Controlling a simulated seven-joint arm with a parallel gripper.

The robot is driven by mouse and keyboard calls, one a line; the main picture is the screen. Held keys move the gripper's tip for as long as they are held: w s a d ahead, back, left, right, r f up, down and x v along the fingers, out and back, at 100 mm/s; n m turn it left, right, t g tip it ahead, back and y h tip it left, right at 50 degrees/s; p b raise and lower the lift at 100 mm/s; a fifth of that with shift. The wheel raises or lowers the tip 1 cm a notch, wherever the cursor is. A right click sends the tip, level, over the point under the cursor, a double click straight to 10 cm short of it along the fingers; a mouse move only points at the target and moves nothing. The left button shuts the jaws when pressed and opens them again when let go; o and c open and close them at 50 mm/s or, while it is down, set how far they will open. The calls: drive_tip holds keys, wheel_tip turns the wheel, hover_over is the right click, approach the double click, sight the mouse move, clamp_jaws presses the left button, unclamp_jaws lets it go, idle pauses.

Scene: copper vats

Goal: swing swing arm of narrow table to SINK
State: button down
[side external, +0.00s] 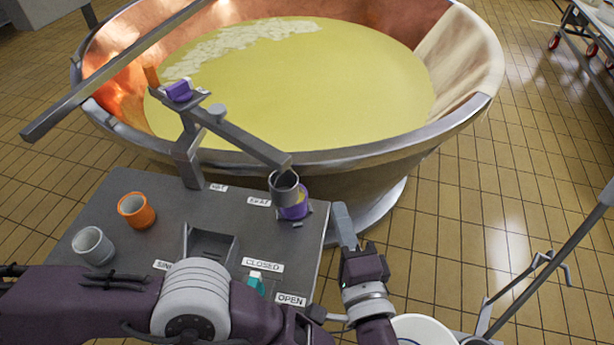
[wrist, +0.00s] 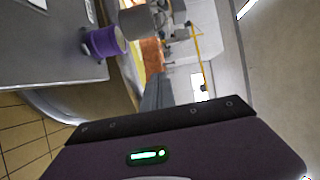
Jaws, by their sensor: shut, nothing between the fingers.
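The narrow table (side external: 160,215) is a grey slab in front of the copper vat. Its grey swing arm (side external: 250,146) runs from a post near the table's back edge toward the right corner. A grey cylinder (side external: 284,188) hangs at its end, above a purple cup (side external: 296,208). In the wrist view the purple cup (wrist: 103,42) and the grey cylinder (wrist: 137,22) show at the upper left. A label starting "SIN" (side external: 162,265) is partly hidden by my arm. My gripper (side external: 344,222) is shut and empty, just right of the table's right edge, apart from the swing arm.
The copper vat (side external: 470,75) with yellow liquid stands behind the table. An orange cup (side external: 136,210) and a grey cup (side external: 93,246) stand at the table's left. "CLOSED" (side external: 263,264) and "OPEN" (side external: 291,299) labels are at the front right. A white bucket (side external: 425,328) stands at right.

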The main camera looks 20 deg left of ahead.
drive_tip(key=w+a, duration=0.5)
drive_tip(key=a, duration=0.2)
drive_tip(key=shift+w+a, duration=0.3)
drive_tip(key=shift+a, duration=0.05)
drive_tip(key=shift+m+t+h, duration=0.5)
drive_tip(key=shift+m+h, duration=0.2)
drive_tip(key=shift+h, duration=0.1)
drive_tip(key=s+a, duration=0.1)
drive_tip(key=s, duration=0.1)
drive_tip(key=s+a, duration=0.1)
drive_tip(key=s, duration=0.1)
drive_tip(key=s+a, duration=0.1)
drive_tip(key=s, duration=0.1)
drive_tip(key=shift+s, duration=0.4)
